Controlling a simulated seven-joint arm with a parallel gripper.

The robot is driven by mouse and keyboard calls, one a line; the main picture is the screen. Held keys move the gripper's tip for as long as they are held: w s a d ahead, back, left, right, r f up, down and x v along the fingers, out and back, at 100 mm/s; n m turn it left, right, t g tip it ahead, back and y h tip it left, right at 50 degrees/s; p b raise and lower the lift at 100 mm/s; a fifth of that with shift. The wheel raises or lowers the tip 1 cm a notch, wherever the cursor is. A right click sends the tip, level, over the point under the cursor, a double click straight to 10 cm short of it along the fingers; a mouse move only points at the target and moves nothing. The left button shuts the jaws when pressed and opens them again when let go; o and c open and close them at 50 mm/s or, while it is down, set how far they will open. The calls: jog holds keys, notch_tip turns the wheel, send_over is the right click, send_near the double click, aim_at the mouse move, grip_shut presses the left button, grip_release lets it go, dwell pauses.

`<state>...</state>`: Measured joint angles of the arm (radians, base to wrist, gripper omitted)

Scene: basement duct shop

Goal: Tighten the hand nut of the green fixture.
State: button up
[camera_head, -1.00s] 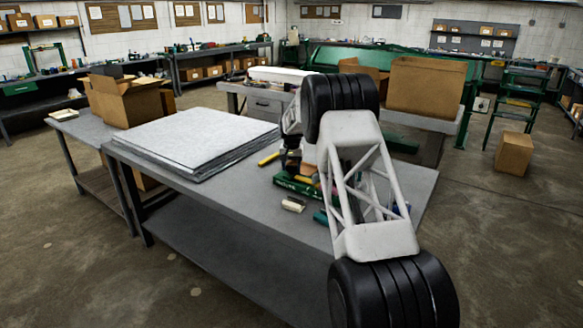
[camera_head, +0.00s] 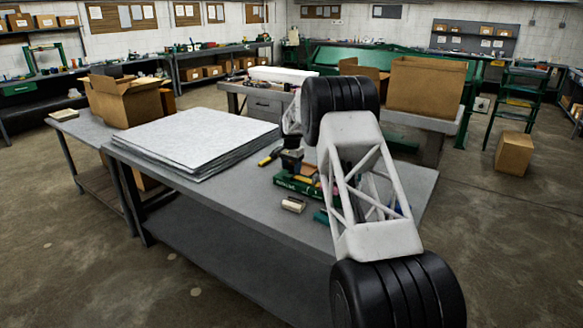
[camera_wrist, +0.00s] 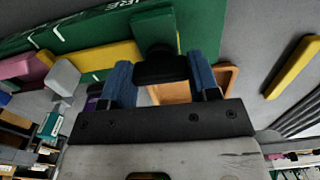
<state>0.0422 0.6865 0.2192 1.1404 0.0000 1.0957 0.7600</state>
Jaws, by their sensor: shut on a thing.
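In the wrist view, the two blue fingers of my gripper (camera_wrist: 161,80) stand on either side of a black hand nut (camera_wrist: 160,68) and are shut on it. The nut sits at the end of a green post, part of the green fixture (camera_wrist: 155,27). The fixture's long green plate with white lettering runs across the top left. In the head view the fixture (camera_head: 297,185) lies on the grey workbench (camera_head: 225,205), partly hidden by my arm. My gripper (camera_head: 291,161) is over it there, its fingers too small to make out.
A stack of grey sheets (camera_head: 195,140) covers the bench's left half. A small cream block (camera_head: 293,204) lies in front of the fixture. In the wrist view, a yellow bar (camera_wrist: 293,67) lies at right and a pink piece (camera_wrist: 25,67) at left.

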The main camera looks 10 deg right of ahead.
aim_at(292, 166)
jog(key=shift+r, duration=0.1)
jog(key=o, duration=0.9)
jog(key=shift+r, duration=3.9)
